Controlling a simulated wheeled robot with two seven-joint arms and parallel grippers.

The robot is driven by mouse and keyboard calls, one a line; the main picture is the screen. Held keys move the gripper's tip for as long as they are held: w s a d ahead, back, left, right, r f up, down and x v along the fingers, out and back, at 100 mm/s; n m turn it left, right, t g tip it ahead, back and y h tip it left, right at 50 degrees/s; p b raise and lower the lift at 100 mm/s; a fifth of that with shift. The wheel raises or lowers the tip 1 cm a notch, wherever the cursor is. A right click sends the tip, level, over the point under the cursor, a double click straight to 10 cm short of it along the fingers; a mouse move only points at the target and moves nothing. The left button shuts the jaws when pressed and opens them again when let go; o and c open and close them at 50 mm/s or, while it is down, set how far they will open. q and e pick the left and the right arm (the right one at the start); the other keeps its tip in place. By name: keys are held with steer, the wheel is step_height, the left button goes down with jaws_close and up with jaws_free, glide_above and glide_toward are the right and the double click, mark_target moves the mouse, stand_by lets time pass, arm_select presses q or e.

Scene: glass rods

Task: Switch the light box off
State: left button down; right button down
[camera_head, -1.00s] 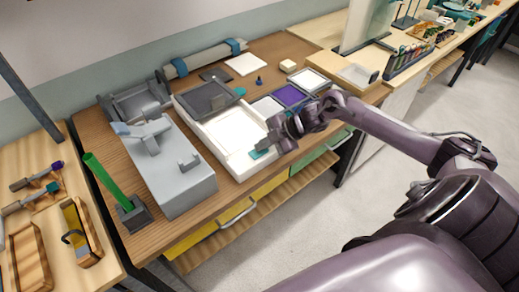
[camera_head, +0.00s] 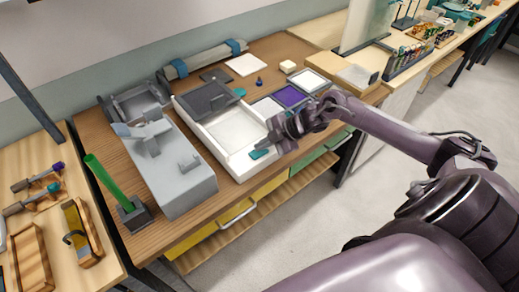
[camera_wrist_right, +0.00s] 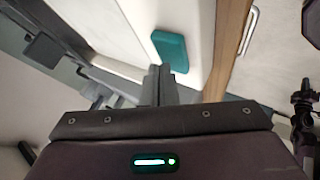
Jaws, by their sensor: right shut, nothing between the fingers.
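My right gripper (camera_head: 272,145) is shut and empty, close above the rim beside the switch. The wrist view shows its two fingers (camera_wrist_right: 160,75) together; I cannot tell whether they touch the switch. My left gripper is not in view.
A grey machine (camera_head: 175,170) stands left of the light box, with a green rod (camera_head: 105,180) in a dark holder beside it. A dark grey tray (camera_head: 207,98) and a purple-lined tray (camera_head: 290,95) lie close by. Drawer handles (camera_head: 238,213) stick out below the bench edge.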

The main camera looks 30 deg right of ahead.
mark_target(262, 151)
steer(key=shift+r+p, duration=2.55)
steer(key=shift+r, duration=0.55)
steer(key=shift+f, duration=0.1)
